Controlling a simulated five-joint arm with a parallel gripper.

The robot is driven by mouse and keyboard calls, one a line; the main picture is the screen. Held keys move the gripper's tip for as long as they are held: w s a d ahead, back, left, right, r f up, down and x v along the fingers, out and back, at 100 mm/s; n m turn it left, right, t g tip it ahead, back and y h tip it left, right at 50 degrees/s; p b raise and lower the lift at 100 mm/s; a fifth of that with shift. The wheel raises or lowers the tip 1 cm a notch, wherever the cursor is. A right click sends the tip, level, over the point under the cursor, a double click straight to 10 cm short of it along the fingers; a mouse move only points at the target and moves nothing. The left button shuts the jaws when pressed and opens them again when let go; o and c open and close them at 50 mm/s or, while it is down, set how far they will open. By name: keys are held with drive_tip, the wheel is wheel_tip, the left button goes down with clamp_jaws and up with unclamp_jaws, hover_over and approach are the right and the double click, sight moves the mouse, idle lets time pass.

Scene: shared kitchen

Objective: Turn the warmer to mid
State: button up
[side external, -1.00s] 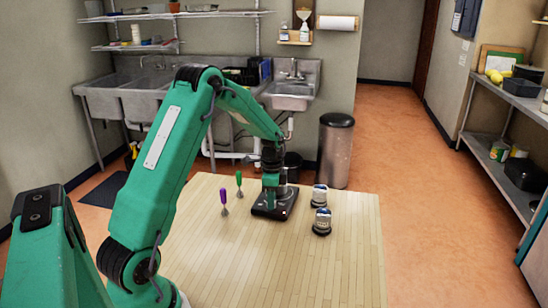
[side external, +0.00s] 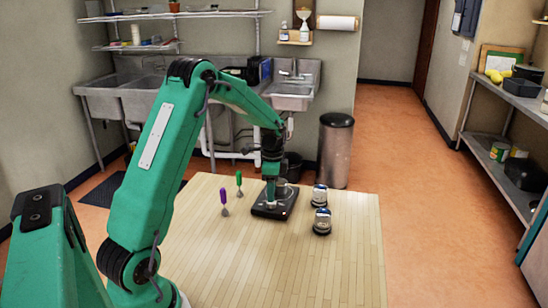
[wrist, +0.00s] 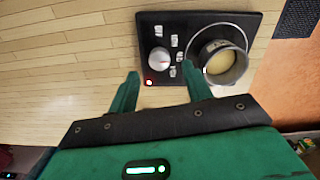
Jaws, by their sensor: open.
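The warmer is a flat black box (side external: 259,212) on the wooden table, below my gripper in the side view. In the wrist view its black top (wrist: 189,20) carries a pale round knob (wrist: 159,60), several small white labels and a lit red lamp (wrist: 149,82). A metal pot (wrist: 240,66) with pale contents stands on the warmer, right of the knob. My gripper (wrist: 160,70) is open and empty, with a finger on either side of the knob in the picture. I cannot tell whether they touch it, or read the knob's setting.
Two small jars (side external: 320,195) (side external: 322,222) stand right of the warmer. A purple-handled tool (side external: 223,198) and a green-handled tool (side external: 239,180) stand to its left. The front of the wooden table (side external: 290,270) is clear.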

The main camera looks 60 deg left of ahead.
drive_tip(key=shift+r, duration=2.05)
drive_tip(key=shift+r, duration=0.1)
drive_tip(key=shift+d+r, duration=0.2)
drive_tip(key=s+d+r+n+t, duration=0.3)
drive_tip(key=s+d+r, duration=0.4)
drive_tip(key=d+r, duration=0.55)
drive_tip(key=s+d+n+t, duration=0.2)
drive_tip(key=s+d+n, duration=0.2)
drive_tip(key=s+d, duration=0.5)
drive_tip(key=s+r, duration=0.1)
drive_tip(key=s, duration=0.3)
drive_tip(key=shift+s+d+t, duration=0.3)
drive_tip(key=shift+d+t, duration=0.1)
